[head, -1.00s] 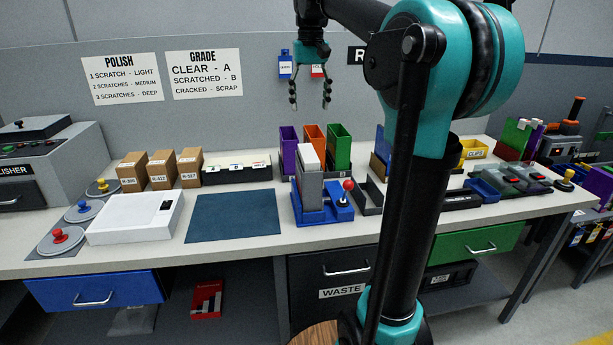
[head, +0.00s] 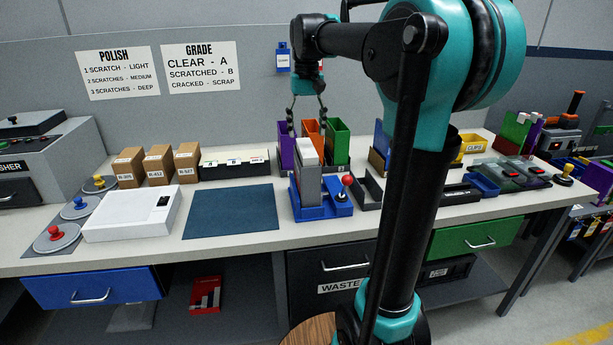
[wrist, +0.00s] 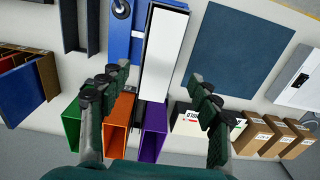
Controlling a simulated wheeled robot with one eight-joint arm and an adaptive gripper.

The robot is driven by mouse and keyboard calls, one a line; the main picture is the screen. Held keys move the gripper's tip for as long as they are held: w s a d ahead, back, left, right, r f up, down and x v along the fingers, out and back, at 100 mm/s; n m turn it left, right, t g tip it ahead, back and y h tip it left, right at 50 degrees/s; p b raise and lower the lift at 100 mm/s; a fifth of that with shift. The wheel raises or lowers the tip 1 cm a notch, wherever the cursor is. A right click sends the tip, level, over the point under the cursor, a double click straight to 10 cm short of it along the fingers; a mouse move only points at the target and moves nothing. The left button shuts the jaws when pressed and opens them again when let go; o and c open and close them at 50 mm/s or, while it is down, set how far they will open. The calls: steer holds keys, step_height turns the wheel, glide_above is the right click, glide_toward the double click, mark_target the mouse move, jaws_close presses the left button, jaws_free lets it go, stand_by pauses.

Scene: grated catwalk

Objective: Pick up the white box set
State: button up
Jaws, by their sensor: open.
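The white box set (head: 308,165) appears to be the tall block with white tops and grey sides, upright in a blue holder (head: 318,210) with a red-knobbed lever. In the wrist view the white top of the set (wrist: 164,55) is a long strip, with the blue holder (wrist: 123,45) beside it. My gripper (head: 307,122) is open and empty, above and behind the set, over the coloured bins. In the wrist view the open fingers (wrist: 158,84) lie either side of the line of the strip, near its lower end. The set's lower part is hidden in the holder.
Purple (head: 286,150), orange (head: 312,134) and green (head: 338,146) open bins stand right behind the set. A blue mat (head: 231,211) lies to the left, and a black tray (head: 368,188) to the right. Cardboard boxes (head: 158,166) stand at the back left.

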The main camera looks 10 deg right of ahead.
mark_target(307, 147)
steer(key=shift+w+f, duration=0.1)
steer(key=shift+f, duration=2.55)
jaws_close()
